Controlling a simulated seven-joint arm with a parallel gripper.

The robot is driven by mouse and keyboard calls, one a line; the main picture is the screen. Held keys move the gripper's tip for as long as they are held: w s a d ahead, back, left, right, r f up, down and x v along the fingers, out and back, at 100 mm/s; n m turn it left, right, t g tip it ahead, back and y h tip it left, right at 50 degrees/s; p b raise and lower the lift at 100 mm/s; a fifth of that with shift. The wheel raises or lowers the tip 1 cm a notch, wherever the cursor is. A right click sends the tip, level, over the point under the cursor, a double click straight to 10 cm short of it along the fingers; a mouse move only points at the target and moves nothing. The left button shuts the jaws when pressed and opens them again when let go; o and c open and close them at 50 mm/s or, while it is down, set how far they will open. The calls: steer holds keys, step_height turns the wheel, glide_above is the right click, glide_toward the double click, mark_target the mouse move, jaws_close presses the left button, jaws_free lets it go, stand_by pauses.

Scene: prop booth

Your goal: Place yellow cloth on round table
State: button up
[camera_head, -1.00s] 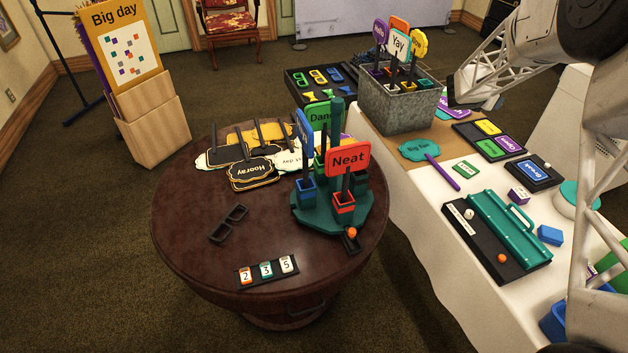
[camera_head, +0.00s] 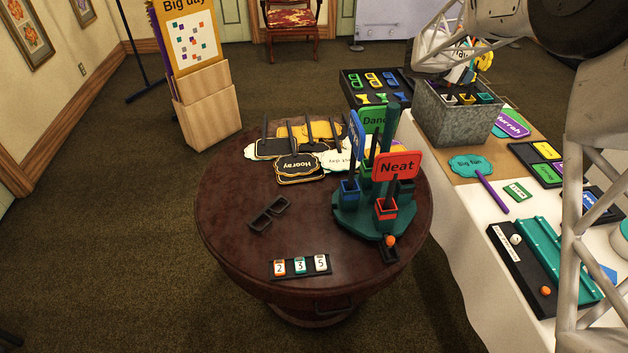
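The round table (camera_head: 235,225) is dark brown wood and stands in the middle of the view. I cannot make out a yellow cloth for certain. A flat yellow piece (camera_head: 322,131) lies at the table's back among black and white signs, partly covered; I cannot tell whether it is cloth. My white lattice arm is at the upper right, its left end in front of the signs in the metal bin. My gripper's fingers cannot be made out.
A green stand (camera_head: 350,219) with upright signs fills the table's right side. Dark glasses (camera_head: 268,214) and a number strip (camera_head: 300,266) lie on top. A white-covered table (camera_head: 465,245) with a metal bin (camera_head: 445,115) stands right. A wooden display (camera_head: 207,115) stands back left; carpet is open at left.

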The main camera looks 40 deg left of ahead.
steer(key=s+a+f+n+y, duration=0.1)
steer(key=s+a+f, duration=0.2)
steer(key=s+a, duration=2.05)
steer(key=s+a+f+n+y, duration=0.3)
steer(key=s+f, duration=0.6)
steer(key=s, duration=0.1)
steer(key=s+a+f+n+y, duration=0.3)
steer(key=s+f, duration=0.6)
steer(key=s, duration=0.1)
steer(key=s+a+f+n+y, duration=0.2)
steer(key=s+a+f+y, duration=0.1)
steer(key=s+f, duration=0.6)
steer(key=shift+s+a+f+n+t+y, duration=0.15)
steer(key=shift+s+n+t+y, duration=0.2)
steer(key=shift+y, duration=0.25)
steer(key=shift+a, duration=0.1)
glide_above(249, 187)
steer(key=shift+f, duration=0.65)
